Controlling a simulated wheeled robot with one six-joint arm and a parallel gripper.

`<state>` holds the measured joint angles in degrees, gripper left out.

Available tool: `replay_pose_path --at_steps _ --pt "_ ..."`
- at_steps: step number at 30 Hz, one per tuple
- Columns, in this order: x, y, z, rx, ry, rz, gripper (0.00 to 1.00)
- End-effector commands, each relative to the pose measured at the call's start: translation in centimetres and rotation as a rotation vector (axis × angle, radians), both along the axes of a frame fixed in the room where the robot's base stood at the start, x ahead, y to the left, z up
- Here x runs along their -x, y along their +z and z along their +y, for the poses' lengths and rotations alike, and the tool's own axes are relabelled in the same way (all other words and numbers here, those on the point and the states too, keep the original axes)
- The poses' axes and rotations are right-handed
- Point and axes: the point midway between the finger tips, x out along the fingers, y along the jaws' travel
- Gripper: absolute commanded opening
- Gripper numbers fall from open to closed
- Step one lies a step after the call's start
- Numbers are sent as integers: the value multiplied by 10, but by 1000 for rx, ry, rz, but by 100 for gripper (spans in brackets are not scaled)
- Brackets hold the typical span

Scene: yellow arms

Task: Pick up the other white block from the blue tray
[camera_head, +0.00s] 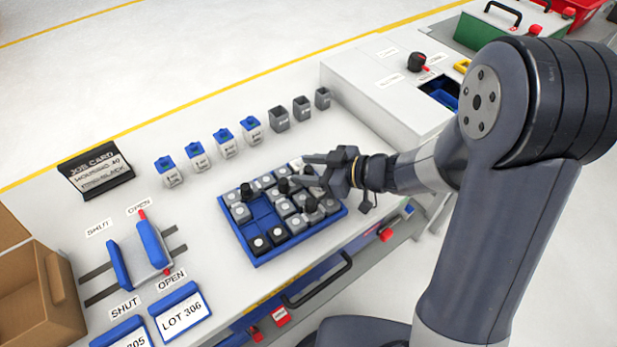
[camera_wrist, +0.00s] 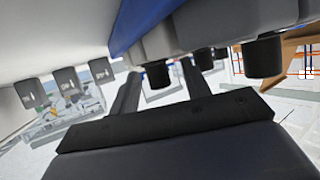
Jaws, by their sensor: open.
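The blue tray (camera_head: 262,212) lies on the white bench, divided into cells. It holds several white and grey blocks, some with dark round knobs or dots. I cannot tell which is the other white block. Several cells at the left middle are empty and show blue. My gripper (camera_head: 309,170) is open above the right back part of the tray, partly hiding blocks there. The tray edge (camera_wrist: 140,25) and dark knobs (camera_wrist: 262,57) are close by.
Several white containers with blue tops (camera_head: 197,155) and grey cups (camera_head: 279,118) stand behind the tray. A blue-and-grey clamp-like fixture (camera_head: 140,255), a cardboard box (camera_head: 40,295) and a LOT 306 tray (camera_head: 181,312) are at the left. A white control box (camera_head: 385,85) is at the right.

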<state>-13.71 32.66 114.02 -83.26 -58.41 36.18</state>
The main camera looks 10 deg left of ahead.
Motion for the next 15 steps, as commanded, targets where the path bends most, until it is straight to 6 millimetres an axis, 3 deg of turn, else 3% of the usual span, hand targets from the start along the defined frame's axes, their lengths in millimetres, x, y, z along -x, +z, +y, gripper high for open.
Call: replay_pose_path --at_steps 2,15 --pt "0 0 0 0 0 0 43" --pt "0 0 0 0 0 0 7"
